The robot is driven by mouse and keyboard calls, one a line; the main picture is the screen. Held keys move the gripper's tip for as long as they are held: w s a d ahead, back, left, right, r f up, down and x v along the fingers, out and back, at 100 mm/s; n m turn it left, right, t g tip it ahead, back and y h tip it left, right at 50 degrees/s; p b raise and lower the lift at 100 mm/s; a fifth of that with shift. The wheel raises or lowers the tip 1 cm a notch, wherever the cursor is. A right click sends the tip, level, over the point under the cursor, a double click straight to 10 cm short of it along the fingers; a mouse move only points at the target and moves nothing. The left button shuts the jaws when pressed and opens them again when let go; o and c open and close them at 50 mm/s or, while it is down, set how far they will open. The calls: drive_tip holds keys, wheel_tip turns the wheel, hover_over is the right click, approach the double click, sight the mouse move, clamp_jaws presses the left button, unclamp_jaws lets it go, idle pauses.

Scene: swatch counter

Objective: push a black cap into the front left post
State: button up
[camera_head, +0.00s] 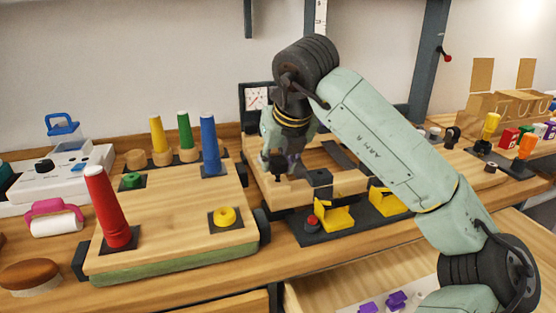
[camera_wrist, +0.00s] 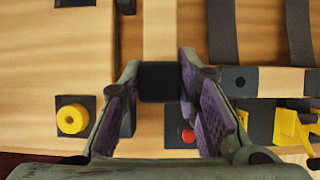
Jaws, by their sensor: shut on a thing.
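My gripper (camera_head: 281,165) is at the front left corner of a wooden frame (camera_head: 345,183). In the wrist view its two purple-padded fingers (camera_wrist: 160,72) stand on either side of a square black cap (camera_wrist: 160,88), and it is shut on it. The cap (camera_head: 278,174) shows dark below the fingers in the head view. The front left post is hidden under the cap and gripper, so I cannot tell how far the cap sits in it. Another dark square piece (camera_head: 319,178) is on the frame's front bar, right of the gripper; it also shows in the wrist view (camera_wrist: 238,81).
Left is a wheeled wooden board (camera_head: 180,215) with red (camera_head: 108,210), yellow, green and blue cones and a yellow ring (camera_head: 224,216). In front of the frame, a dark strip (camera_head: 350,230) holds yellow brackets (camera_head: 334,215) and a red button (camera_head: 312,221). An open drawer (camera_head: 340,270) lies below.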

drive_tip(key=shift+s+f+b, duration=0.1)
drive_tip(key=shift+f+b, duration=1.1)
drive_tip(key=shift+b, duration=0.25)
idle(0.9)
drive_tip(key=o, duration=0.9)
drive_tip(key=shift+f, duration=0.1)
drive_tip(key=shift+o, duration=0.2)
drive_tip(key=shift+o, duration=0.3)
drive_tip(key=shift+r, duration=0.2)
drive_tip(key=o, duration=0.3)
drive_tip(key=shift+r, duration=0.1)
